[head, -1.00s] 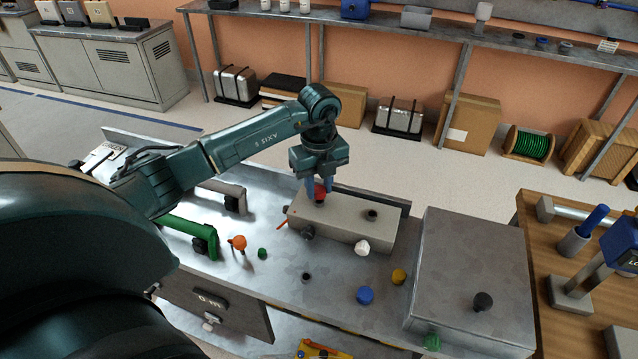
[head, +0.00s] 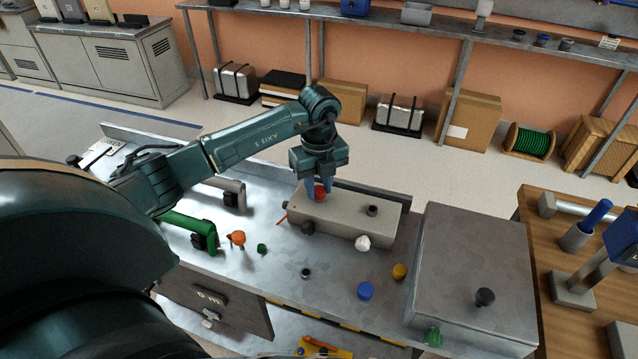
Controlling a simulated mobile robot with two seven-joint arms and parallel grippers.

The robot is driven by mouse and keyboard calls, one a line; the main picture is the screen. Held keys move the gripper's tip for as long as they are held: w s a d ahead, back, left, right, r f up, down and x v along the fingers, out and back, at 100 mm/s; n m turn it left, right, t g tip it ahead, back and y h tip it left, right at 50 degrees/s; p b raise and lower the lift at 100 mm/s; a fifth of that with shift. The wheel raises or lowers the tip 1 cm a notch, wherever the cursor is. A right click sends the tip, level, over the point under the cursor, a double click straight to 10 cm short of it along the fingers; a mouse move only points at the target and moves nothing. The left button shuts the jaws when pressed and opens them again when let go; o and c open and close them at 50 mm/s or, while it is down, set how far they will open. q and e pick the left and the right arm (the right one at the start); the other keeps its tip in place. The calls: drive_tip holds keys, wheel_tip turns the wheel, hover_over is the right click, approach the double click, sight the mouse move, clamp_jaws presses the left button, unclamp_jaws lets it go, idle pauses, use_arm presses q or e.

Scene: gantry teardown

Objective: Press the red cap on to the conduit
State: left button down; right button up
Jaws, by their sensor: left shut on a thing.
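The red cap (head: 320,193) is between the blue fingers of my left gripper (head: 320,188), which points down and is shut on it. The cap is at the top of the long grey box (head: 342,220), near the box's left end. I cannot tell which part is the conduit; whatever is under the cap is hidden by the cap and fingers. A dark short stub (head: 372,210) stands open on the same box, to the right of the cap. My right gripper is not in view.
Around the box on the metal bench (head: 290,285) are a white cap (head: 363,243), a blue cap (head: 365,291), a yellow cap (head: 399,271), a green cap (head: 262,248) and an orange piece (head: 237,238). A large grey cabinet (head: 465,250) stands at the right.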

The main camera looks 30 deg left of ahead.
use_arm(q)
drive_tip(key=shift+f, duration=0.15)
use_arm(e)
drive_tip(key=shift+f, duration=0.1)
use_arm(q)
drive_tip(key=shift+f+b, duration=0.4)
drive_tip(key=shift+f, duration=0.05)
drive_tip(key=c, duration=1.1)
unclamp_jaws()
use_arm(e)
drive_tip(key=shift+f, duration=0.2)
use_arm(q)
drive_tip(key=shift+o, duration=0.2)
wheel_tip(320, 180, up, 3)
drive_tip(key=shift+w+f, duration=0.1)
drive_tip(key=shift+f, duration=0.05)
wheel_tip(320, 180, up, 14)
drive_tip(key=p, duration=0.2)
drive_tip(key=shift+r+p, duration=0.25)
drive_tip(key=shift+p, duration=0.15)
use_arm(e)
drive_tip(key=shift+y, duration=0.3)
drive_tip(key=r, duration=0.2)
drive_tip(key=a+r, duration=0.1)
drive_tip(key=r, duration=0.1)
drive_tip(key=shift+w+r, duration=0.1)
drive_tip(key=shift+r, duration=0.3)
